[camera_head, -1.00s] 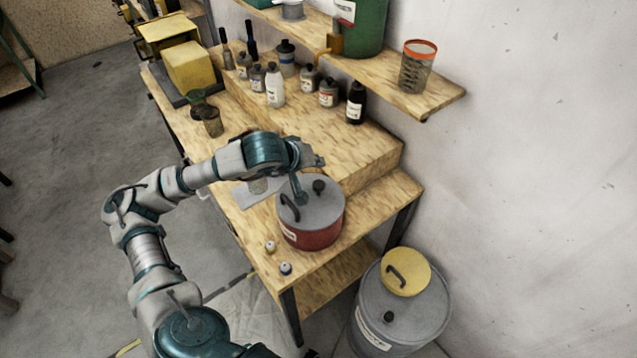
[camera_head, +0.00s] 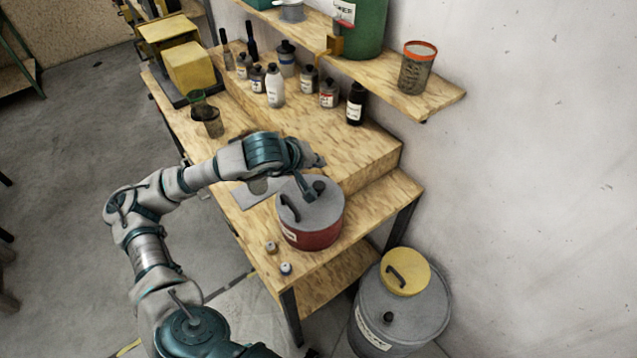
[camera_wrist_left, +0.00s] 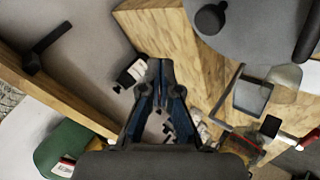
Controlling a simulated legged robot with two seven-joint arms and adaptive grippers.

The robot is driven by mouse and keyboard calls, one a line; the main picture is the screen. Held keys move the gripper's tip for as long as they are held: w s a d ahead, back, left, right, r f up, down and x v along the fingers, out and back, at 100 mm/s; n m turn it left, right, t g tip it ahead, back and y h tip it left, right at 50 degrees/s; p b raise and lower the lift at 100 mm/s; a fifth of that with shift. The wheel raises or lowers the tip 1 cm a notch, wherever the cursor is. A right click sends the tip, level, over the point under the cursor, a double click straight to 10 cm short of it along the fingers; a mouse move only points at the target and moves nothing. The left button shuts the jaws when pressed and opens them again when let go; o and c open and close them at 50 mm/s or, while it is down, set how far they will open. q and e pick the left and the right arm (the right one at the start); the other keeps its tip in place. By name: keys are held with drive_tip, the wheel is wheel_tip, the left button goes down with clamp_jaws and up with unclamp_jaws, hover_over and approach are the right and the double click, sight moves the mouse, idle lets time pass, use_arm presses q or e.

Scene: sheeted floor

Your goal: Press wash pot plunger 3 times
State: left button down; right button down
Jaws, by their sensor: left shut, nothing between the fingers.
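The wash pot (camera_head: 311,234) is red with a grey lid and stands near the front end of the wooden bench. A dark handle (camera_head: 290,208) and a dark round plunger knob (camera_head: 319,187) rise from its lid. In the left wrist view the lid (camera_wrist_left: 245,35) is at the top right, with the knob (camera_wrist_left: 210,18) on it. My left gripper (camera_head: 309,194) is shut and empty, pointing down over the lid just left of the knob. In the wrist view its fingertips (camera_wrist_left: 160,68) are apart from the knob. My right gripper is not in view.
Several bottles (camera_head: 275,88) stand on the raised step behind. A grey drum (camera_head: 410,318) with a yellow lid piece (camera_head: 405,271) stands on the floor at right. Two small jars (camera_head: 278,258) sit near the bench's front edge. A shelf (camera_head: 437,97) hangs above.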

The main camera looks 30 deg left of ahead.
use_arm(q)
wheel_tip(320, 180, up, 3)
drive_tip(key=n+p, duration=0.5)
drive_tip(key=n, duration=2.8)
drive_tip(key=shift+a+r+p, duration=0.1)
drive_tip(key=shift+r+p, duration=0.05)
drive_tip(key=shift+p, duration=0.25)
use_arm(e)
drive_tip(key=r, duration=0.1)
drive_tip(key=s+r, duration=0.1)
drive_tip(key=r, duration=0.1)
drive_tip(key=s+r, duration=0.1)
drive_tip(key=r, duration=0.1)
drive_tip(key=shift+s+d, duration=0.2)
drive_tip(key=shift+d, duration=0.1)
